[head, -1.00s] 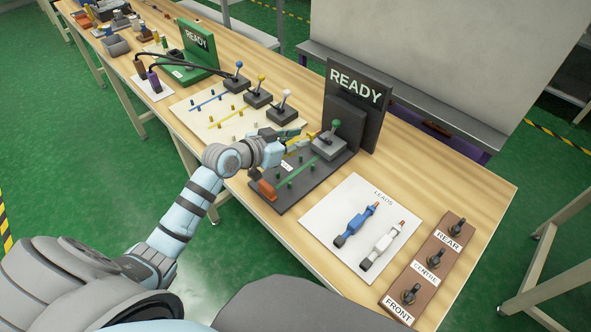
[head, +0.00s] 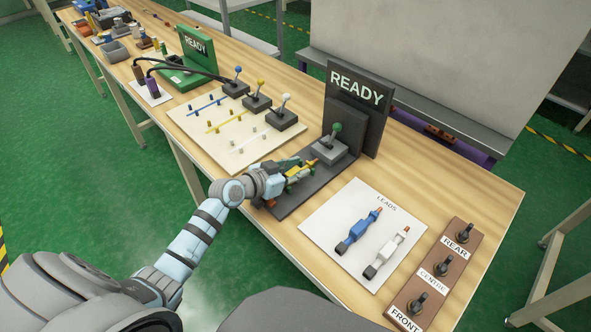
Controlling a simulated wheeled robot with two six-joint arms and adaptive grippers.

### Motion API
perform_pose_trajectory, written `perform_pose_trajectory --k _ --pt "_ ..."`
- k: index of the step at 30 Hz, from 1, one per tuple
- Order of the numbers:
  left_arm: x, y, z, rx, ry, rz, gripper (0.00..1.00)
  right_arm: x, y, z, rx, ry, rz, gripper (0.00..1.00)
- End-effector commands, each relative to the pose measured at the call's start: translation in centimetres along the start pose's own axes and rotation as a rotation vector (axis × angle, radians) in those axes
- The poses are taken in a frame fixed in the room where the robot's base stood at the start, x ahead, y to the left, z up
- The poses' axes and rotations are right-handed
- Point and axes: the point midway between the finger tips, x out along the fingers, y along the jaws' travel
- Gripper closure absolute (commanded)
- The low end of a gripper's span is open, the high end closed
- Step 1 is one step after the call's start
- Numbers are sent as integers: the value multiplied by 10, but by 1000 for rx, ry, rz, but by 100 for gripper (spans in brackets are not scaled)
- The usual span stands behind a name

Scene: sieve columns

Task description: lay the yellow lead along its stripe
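The yellow lead (head: 303,171) is in my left gripper (head: 296,173), which looks shut on it. The gripper holds it over the dark base plate (head: 288,208) of the right READY stand, short of the grey block with the green-knobbed lever (head: 334,136). The fingers partly hide the lead, and I cannot tell how high it is. The yellow stripe (head: 224,121) runs across the cream board (head: 190,130) to the left, between a blue and a white stripe, with small pegs along it. A yellow-knobbed lever (head: 260,86) stands at its far end. My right gripper is not in view.
A LEADS sheet (head: 328,217) holds a blue lead (head: 357,232) and a white lead (head: 387,253). A brown panel (head: 433,290) with switches lies at the right. A green READY stand (head: 196,62) and dark cables stand behind the cream board.

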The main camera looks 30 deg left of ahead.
Motion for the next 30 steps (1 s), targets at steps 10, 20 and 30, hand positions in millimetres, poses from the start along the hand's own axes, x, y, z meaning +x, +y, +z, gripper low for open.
perform_pose_trajectory --k 10,20,30 --pt "-1 0 -2 0 0 0 61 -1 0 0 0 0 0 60" --pt "-48 -1 -5 5 -3 -2 61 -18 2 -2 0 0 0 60" --pt "-116 0 -4 3 -3 0 61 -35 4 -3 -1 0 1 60"
